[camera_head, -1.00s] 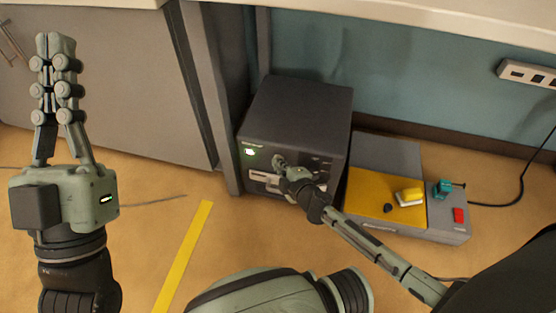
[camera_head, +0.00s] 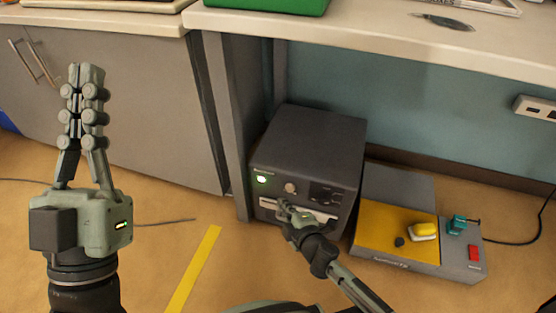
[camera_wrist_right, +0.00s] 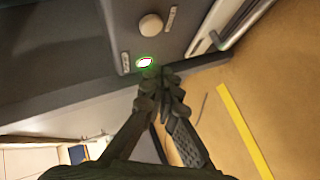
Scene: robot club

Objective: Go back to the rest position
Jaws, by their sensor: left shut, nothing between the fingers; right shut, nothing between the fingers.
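My left gripper (camera_head: 86,80) is upright at the left of the head view, shut and empty, in front of the grey cabinet. My right gripper (camera_head: 284,207) is shut and empty, low in front of the dark box-shaped device (camera_head: 312,128) on the floor. In the right wrist view its fingertips (camera_wrist_right: 160,78) are together, just below the green-ringed lit button (camera_wrist_right: 145,62) and the round knob (camera_wrist_right: 151,25) on the device's front. I cannot tell whether the fingertips touch the front panel.
A grey and yellow unit (camera_head: 375,228) with a yellow block, a teal part and a red switch stands right of the device. The workbench (camera_head: 400,40) overhangs behind, carrying a green tray (camera_head: 270,4). A grey cabinet (camera_head: 150,110) is at left. Floor around the yellow strip (camera_head: 195,270) is clear.

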